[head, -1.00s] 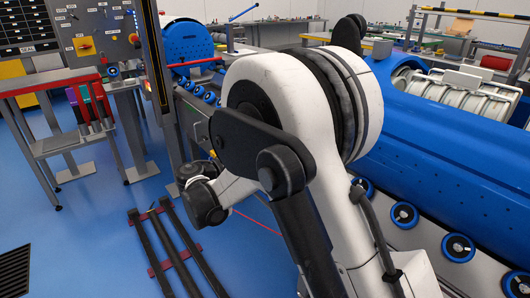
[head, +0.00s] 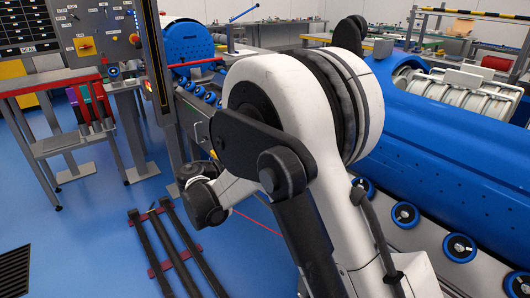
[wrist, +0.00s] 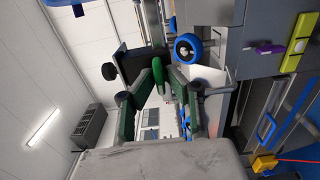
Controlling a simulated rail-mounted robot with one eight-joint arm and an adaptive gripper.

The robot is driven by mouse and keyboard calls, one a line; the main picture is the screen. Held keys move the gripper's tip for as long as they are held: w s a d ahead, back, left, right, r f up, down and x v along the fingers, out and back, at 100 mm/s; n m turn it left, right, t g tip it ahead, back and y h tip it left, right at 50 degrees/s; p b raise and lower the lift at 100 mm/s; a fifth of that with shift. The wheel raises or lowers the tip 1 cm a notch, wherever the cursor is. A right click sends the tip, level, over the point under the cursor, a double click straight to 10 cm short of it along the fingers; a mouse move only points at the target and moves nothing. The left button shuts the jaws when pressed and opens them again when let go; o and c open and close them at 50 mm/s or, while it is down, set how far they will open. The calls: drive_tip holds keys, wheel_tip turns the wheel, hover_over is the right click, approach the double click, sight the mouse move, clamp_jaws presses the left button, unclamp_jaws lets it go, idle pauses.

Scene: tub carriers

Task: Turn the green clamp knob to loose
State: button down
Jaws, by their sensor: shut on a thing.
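The green clamp knob (wrist: 157,70) shows in the wrist view above the middle, edge-on between the tips of my gripper's two fingers. My gripper (wrist: 158,80) reaches up to it and is shut on it. The knob's markings and its turn position cannot be made out. In the head view my arm hides the knob and the fingers.
A blue roller wheel (wrist: 187,47) sits close to the right of the knob in the wrist view, with a black round knob (wrist: 109,71) to the left. In the head view a large blue tub (head: 450,150) lies on the right. Dark floor rails (head: 165,250) lie at lower left.

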idle(0.5)
drive_tip(key=c, duration=1.8)
unclamp_jaws()
drive_tip(key=v, duration=1.2)
drive_tip(key=shift+s, duration=0.1)
